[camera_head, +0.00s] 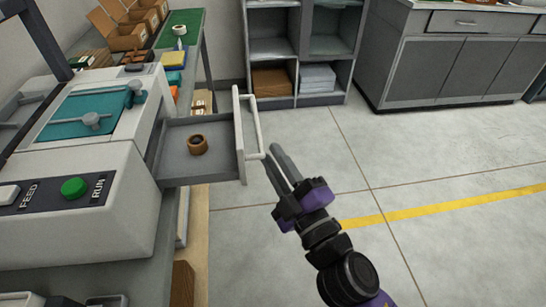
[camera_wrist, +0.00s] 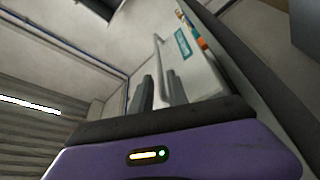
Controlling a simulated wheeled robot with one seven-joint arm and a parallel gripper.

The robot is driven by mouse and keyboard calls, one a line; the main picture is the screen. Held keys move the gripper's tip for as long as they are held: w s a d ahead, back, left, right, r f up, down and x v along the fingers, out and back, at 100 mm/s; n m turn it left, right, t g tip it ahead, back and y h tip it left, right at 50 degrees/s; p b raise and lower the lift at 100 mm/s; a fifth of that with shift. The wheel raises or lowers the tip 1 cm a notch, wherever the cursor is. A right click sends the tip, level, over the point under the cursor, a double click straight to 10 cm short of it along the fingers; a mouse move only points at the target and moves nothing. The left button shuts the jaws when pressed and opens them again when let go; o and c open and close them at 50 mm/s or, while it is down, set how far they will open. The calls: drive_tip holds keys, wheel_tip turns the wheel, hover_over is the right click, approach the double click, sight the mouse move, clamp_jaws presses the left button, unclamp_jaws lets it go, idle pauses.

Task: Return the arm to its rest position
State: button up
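My arm reaches up from the lower right in the head view. My gripper (camera_head: 270,152) has its two dark fingers a little apart, with the tips close to the near end of the pale drawer handle (camera_head: 251,122). In the wrist view the handle (camera_wrist: 159,58) shows between and beyond the fingers (camera_wrist: 160,84). I cannot tell whether they touch it. The drawer (camera_head: 172,162) is pulled out of the white machine, and a brown ring-shaped item (camera_head: 198,145) lies in it.
The white machine (camera_head: 105,220) with a green RUN button (camera_head: 74,188) stands on a bench at left. Shelves (camera_head: 300,48) and a grey cabinet (camera_head: 450,62) stand at the back. The floor (camera_head: 440,150) to the right, with a yellow stripe (camera_head: 440,207), is clear.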

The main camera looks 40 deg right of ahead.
idle(0.3)
drive_tip(key=s+a+f+m+g+y, duration=0.25)
drive_tip(key=s+a+f, duration=0.2)
drive_tip(key=s, duration=0.45)
drive_tip(key=s+a+f+m+g+y, duration=0.1)
drive_tip(key=s+a+f+m+y, duration=0.25)
drive_tip(key=s+f, duration=0.4)
drive_tip(key=s+a+r+m+g, duration=0.1)
drive_tip(key=s+r+m, duration=0.1)
drive_tip(key=s, duration=0.6)
wheel_tip(320, 180, up, 9)
drive_tip(key=p, duration=0.8)
drive_tip(key=shift+f+p, duration=0.2)
drive_tip(key=shift+p, duration=0.15)
drive_tip(key=shift+s+f, duration=0.1)
drive_tip(key=shift+s, duration=0.1)
